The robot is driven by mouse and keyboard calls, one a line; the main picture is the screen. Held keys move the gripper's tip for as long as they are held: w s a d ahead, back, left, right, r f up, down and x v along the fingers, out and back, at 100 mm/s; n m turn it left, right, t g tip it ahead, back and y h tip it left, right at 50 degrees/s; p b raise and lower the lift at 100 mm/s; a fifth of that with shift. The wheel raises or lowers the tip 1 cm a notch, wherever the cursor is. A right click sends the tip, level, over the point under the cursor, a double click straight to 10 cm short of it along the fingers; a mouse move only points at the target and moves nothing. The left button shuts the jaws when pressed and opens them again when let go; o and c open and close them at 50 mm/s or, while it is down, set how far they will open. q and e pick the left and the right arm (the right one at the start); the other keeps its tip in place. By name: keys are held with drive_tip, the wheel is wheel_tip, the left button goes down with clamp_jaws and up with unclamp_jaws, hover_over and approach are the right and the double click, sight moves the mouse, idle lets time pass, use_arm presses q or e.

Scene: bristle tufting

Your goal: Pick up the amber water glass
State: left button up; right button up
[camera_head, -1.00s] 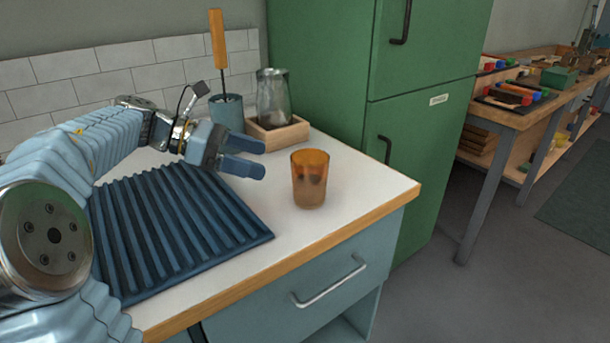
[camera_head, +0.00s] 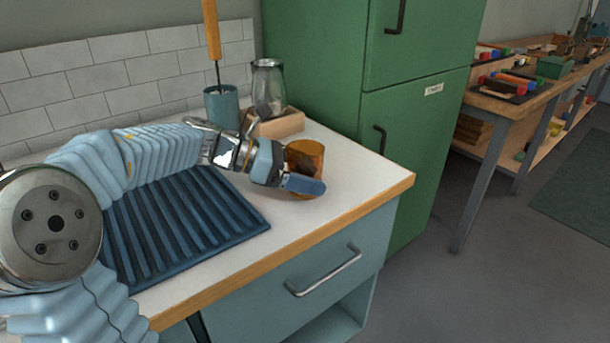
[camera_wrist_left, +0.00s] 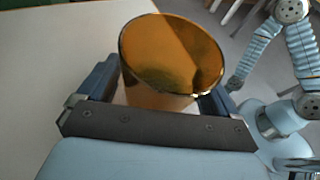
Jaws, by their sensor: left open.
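The amber water glass (camera_head: 306,152) stands upright on the white counter near its right front corner. My left gripper (camera_head: 302,184) is at the glass and hides its lower part in the head view. In the left wrist view the glass (camera_wrist_left: 168,62) is between the two open fingers of my left gripper (camera_wrist_left: 162,88), its round rim facing the camera. The left finger is close beside the glass; I cannot tell whether either finger touches it. My right gripper is not clearly in view.
A ribbed blue drying mat (camera_head: 180,232) lies left of the glass. A clear glass jar (camera_head: 269,88) in a wooden tray (camera_head: 278,124) and a blue cup (camera_head: 221,106) with a wooden-handled tool stand behind. A green cabinet (camera_head: 415,140) rises right of the counter.

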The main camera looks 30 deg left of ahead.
use_arm(q)
drive_tip(key=shift+c, duration=0.4)
drive_tip(key=c, duration=1.2)
drive_tip(key=shift+r, duration=0.2)
